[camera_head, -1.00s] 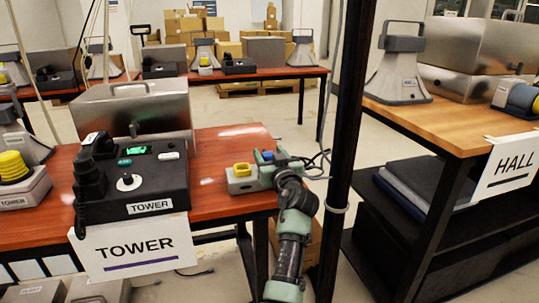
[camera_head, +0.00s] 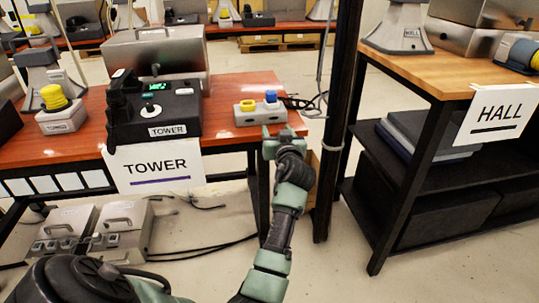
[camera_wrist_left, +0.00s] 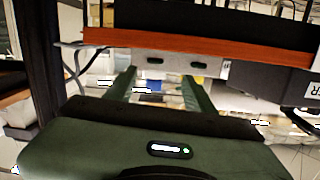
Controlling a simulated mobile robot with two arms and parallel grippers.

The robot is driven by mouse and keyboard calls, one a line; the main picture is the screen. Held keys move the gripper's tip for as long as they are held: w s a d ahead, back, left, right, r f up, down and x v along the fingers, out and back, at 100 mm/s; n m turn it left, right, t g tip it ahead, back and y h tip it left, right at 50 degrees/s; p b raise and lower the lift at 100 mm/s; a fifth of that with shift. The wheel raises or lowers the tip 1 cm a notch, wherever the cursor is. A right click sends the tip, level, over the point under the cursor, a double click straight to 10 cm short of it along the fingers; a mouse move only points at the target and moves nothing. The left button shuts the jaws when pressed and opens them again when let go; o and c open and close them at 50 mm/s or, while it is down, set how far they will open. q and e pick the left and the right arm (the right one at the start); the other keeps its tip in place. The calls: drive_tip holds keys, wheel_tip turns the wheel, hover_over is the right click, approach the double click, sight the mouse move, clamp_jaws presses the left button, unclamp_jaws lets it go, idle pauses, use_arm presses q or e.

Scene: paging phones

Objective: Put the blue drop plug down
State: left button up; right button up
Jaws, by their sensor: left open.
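The blue drop plug (camera_head: 270,97) stands upright on the right end of a small grey box (camera_head: 259,115), with a yellow plug (camera_head: 246,105) to its left. The box sits at the right end of the red TOWER table. My left gripper (camera_head: 283,130) is just in front of the table edge, below and apart from the blue plug. My right gripper is not in view.
A black phone unit (camera_head: 165,115) labelled TOWER stands left of the grey box, above a hanging TOWER sign (camera_head: 153,167). A black post (camera_head: 337,130) rises right of the arm. The wooden HALL table (camera_head: 430,65) is farther right. Metal cases (camera_head: 88,232) lie on the floor.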

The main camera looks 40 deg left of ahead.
use_arm(q)
drive_tip(key=s+d+f+m+g+h, duration=0.1)
drive_tip(key=s+d+f+m+h, duration=0.1)
drive_tip(key=s+f, duration=0.35)
drive_tip(key=s+d+f+m+g+h, duration=0.1)
drive_tip(key=s+d+f+h, duration=0.15)
drive_tip(key=f, duration=0.65)
drive_tip(key=s+d+f+m+g+h, duration=0.2)
drive_tip(key=s+d+f, duration=0.4)
drive_tip(key=s, duration=0.3)
drive_tip(key=s+d+f+m+g+h, duration=0.2)
drive_tip(key=s+d+f, duration=0.4)
drive_tip(key=s, duration=0.4)
drive_tip(key=s+d+f+m+g+h, duration=0.2)
drive_tip(key=s+d+f+m+h, duration=0.1)
drive_tip(key=s+d+f, duration=0.3)
drive_tip(key=s+d+h, duration=0.1)
drive_tip(key=s+d, duration=0.1)
drive_tip(key=s, duration=0.2)
drive_tip(key=shift+s+f+m, duration=0.2)
drive_tip(key=shift+f+m, duration=0.1)
drive_tip(key=shift+f, duration=0.1)
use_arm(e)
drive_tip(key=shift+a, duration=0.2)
